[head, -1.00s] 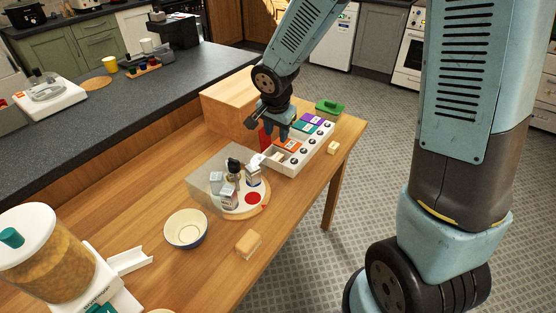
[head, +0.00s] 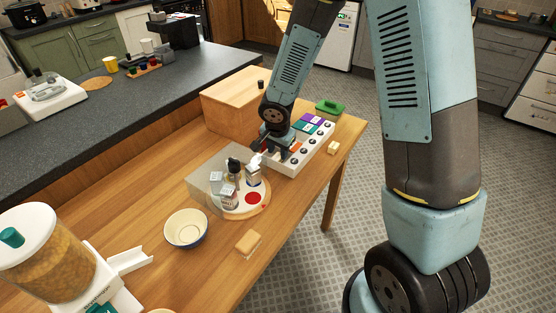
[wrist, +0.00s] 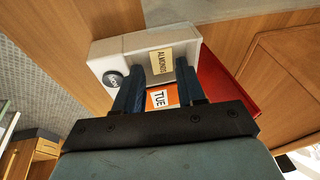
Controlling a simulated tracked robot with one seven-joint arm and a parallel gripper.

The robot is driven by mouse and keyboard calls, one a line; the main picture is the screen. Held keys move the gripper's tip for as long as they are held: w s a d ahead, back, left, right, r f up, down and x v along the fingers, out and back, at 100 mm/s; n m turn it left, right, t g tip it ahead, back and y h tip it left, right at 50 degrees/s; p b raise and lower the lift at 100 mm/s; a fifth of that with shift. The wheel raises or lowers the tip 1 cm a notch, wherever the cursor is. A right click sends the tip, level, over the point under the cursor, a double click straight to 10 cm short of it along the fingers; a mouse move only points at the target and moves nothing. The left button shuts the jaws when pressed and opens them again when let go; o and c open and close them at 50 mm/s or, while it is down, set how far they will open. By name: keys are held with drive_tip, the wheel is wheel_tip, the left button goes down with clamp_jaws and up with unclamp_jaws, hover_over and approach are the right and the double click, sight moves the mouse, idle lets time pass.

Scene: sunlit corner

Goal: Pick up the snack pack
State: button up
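The snack pack is a small cream pack labelled ALMONDS (wrist: 161,61), seen in the wrist view inside an open compartment of the white organizer (wrist: 128,46). My gripper (head: 272,152) is over that near-end compartment in the head view, where it hides the pack. In the wrist view its two dark fingers are apart, one on each side of the pack, with gaps showing. Whether the tips reach below the pack's top I cannot tell. An orange lid marked TUE (wrist: 159,98) is beside the open compartment. A red panel (wrist: 222,85) is to the right.
A wooden box (head: 236,104) stands close behind my gripper. A round board (head: 258,207) with small cartons is just in front. A bowl (head: 186,228), a tan block (head: 248,243) and a green-lidded container (head: 329,107) are on the table.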

sight(278, 156)
drive_tip(key=shift+x, duration=1.75)
drive_tip(key=shift+c, duration=0.5)
clamp_jaws()
